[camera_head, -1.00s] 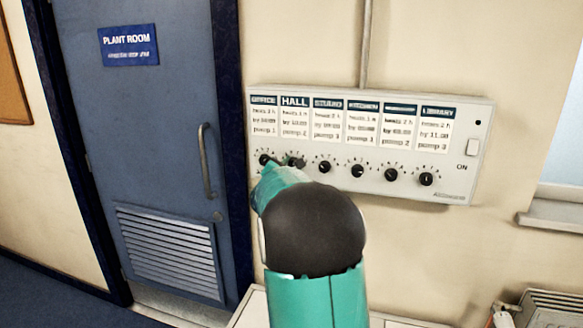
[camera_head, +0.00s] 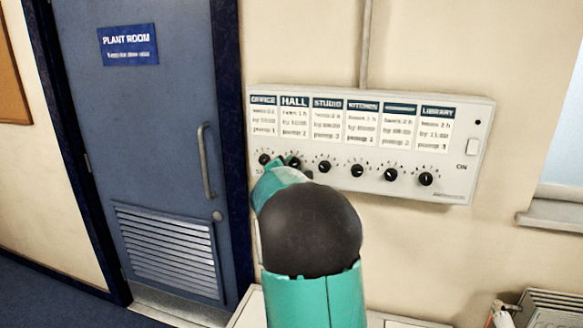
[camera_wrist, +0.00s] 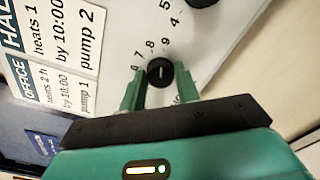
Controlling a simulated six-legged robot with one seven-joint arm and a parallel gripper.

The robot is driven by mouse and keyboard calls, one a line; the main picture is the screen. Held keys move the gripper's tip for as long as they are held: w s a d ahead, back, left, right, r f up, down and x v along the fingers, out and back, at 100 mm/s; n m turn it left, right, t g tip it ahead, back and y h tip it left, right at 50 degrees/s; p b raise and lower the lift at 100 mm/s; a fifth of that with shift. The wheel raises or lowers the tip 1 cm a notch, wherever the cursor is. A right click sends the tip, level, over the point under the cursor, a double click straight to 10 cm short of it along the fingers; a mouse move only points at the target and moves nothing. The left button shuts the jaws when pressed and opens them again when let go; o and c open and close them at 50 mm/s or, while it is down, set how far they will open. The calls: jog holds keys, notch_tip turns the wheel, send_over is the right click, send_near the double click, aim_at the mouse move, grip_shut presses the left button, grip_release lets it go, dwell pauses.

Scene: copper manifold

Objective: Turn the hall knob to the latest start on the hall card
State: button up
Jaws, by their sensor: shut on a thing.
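The hall knob (camera_head: 295,162) is a small round black knob under the HALL card (camera_head: 294,118) on the white panel. My gripper (camera_wrist: 160,90) is shut on it. In the wrist view the green fingers stand either side of the black knob (camera_wrist: 160,72), with dial numbers 6 to 9 beside it. A short pale mark shows on its face; which number it points to is unclear. In that view the HALL card (camera_wrist: 62,30) reads heats 1, by 10:00, pump 2; its edge is cut off. My forearm hides some of the panel's lower edge.
The office knob (camera_head: 264,159) is close on the left and the studio knob (camera_head: 324,166) on the right. A blue door (camera_head: 150,120) with a handle (camera_head: 206,160) stands left. A pipe (camera_head: 366,45) runs up the wall.

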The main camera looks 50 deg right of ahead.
jog(key=shift+m, duration=0.5)
jog(key=o, duration=1)
jog(key=shift+c, duration=0.2)
jog(key=shift+a, duration=0.1)
jog(key=v, duration=1.3)
jog(key=shift+s+a, duration=0.25)
